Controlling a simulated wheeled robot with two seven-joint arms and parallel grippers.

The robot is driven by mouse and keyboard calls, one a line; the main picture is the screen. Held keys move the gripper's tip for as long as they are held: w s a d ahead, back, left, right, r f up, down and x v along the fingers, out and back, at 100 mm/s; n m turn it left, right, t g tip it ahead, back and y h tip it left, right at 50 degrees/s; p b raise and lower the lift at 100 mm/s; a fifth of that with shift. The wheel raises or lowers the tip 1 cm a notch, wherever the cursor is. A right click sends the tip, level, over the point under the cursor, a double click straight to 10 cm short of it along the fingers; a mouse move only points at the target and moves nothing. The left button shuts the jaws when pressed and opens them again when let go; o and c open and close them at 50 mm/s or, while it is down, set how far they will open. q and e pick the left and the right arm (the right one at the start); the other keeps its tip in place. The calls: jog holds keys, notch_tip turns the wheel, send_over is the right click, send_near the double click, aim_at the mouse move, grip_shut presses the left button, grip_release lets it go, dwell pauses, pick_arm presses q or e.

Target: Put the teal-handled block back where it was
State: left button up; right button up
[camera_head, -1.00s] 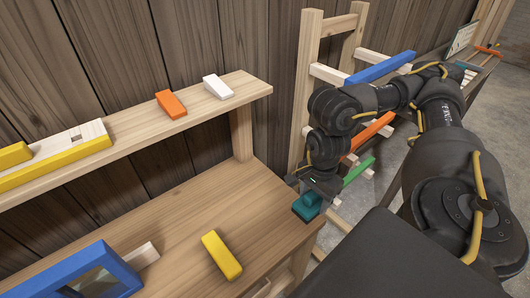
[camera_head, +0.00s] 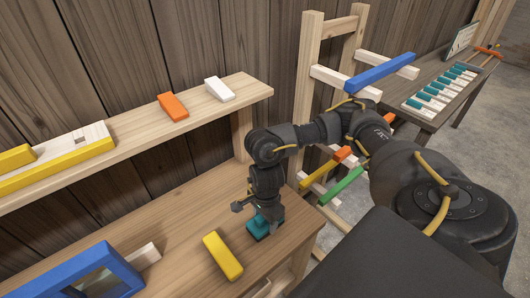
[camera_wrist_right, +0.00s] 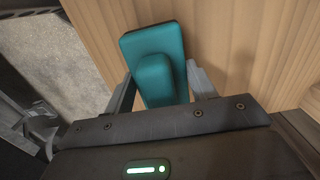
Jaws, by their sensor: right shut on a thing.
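The teal-handled block (camera_head: 257,228) is at the right part of the wooden bench top (camera_head: 190,215), under my right gripper (camera_head: 262,213). In the right wrist view the teal block (camera_wrist_right: 152,42) has a flat base and a raised handle (camera_wrist_right: 160,80). My right gripper (camera_wrist_right: 160,90) is shut on the handle, one finger on each side. The block is at or just above the wood; I cannot tell if it touches. My left gripper is not in view.
A yellow block (camera_head: 222,255) lies left of the teal block. A blue frame (camera_head: 85,275) stands at the front left. A shelf (camera_head: 135,125) above holds orange (camera_head: 172,106), white (camera_head: 219,89) and yellow pieces. A wooden rack (camera_head: 311,70) with coloured bars stands at the right.

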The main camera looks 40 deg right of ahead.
jog(key=shift+s+d+f, duration=0.1)
jog(key=shift+f, duration=1.15)
jog(key=o, duration=0.9)
notch_tip(320, 180, up, 12)
jog(key=shift+d, duration=0.15)
